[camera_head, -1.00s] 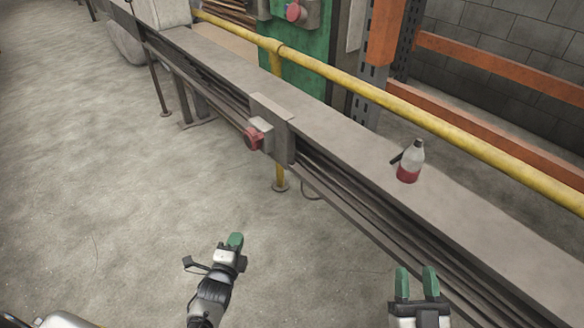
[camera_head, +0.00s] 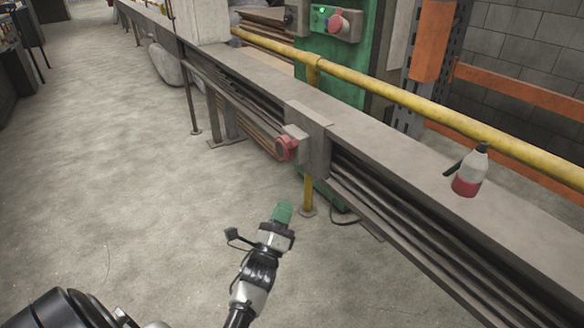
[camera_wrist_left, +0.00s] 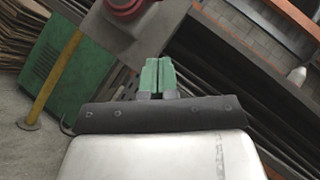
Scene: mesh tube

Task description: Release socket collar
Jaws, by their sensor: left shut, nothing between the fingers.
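A grey socket box with a red collar (camera_head: 286,148) is fixed to the front side of the long grey bench rail. In the left wrist view the red collar (camera_wrist_left: 124,8) shows at the top, partly cut off by the edge. My left gripper (camera_head: 283,210) has green fingertips and is below the collar, clearly apart from it, over the floor. In the left wrist view its fingers (camera_wrist_left: 157,76) are together with nothing between them. My right gripper is not in view.
A spray bottle with red liquid (camera_head: 470,172) stands on the bench top (camera_head: 385,135) at the right. A yellow rail (camera_head: 400,95) runs behind the bench. A green cabinet with a red button (camera_head: 338,22) stands beyond. Floor (camera_head: 120,170) at left is open.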

